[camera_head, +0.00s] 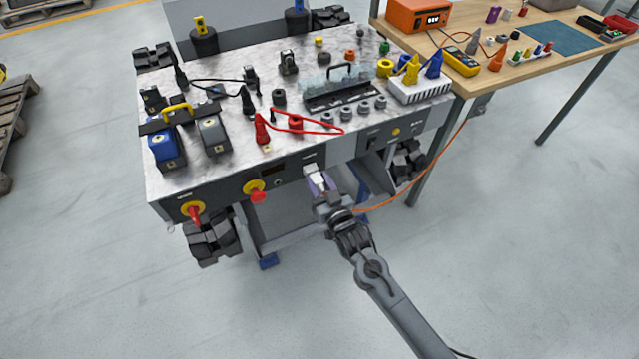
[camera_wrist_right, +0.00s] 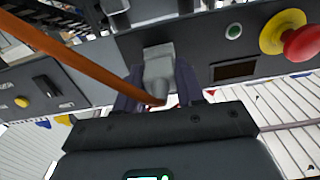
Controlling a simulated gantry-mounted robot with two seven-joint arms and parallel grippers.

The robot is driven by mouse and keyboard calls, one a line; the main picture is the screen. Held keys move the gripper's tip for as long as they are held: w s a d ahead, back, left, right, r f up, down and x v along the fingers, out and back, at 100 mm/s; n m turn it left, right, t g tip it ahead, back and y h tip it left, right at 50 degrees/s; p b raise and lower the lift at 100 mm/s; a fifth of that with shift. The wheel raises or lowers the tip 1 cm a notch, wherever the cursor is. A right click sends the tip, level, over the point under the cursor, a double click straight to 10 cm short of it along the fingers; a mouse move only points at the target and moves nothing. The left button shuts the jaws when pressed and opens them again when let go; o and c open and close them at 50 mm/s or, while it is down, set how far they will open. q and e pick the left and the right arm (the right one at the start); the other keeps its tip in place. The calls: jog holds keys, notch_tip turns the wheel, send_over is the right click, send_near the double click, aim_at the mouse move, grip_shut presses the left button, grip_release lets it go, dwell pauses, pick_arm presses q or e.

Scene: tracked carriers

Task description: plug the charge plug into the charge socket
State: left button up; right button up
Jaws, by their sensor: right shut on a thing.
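The charge plug (camera_head: 311,170) is a light grey block at the front panel of the carrier, and an orange cable (camera_wrist_right: 85,58) runs near it. My right gripper (camera_head: 318,184) is shut on the plug, with a finger on either side. The wrist view shows the grey plug (camera_wrist_right: 159,65) between the fingers of my right gripper (camera_wrist_right: 158,88), close against the dark panel. The charge socket is hidden behind the plug, so I cannot tell whether the plug is seated or just in front. My left gripper is not in view.
The carrier's front panel (camera_head: 330,155) has red and yellow knobs (camera_head: 255,190) left of the plug. Its top (camera_head: 230,85) is crowded with batteries, leads and small parts. A wooden bench (camera_head: 540,65) stands at the right. The floor in front is clear.

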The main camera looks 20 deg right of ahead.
jog(key=shift+w, duration=0.2)
jog(key=o, duration=1.1)
jog(key=shift+w, duration=0.1)
jog(key=shift+o, duration=0.2)
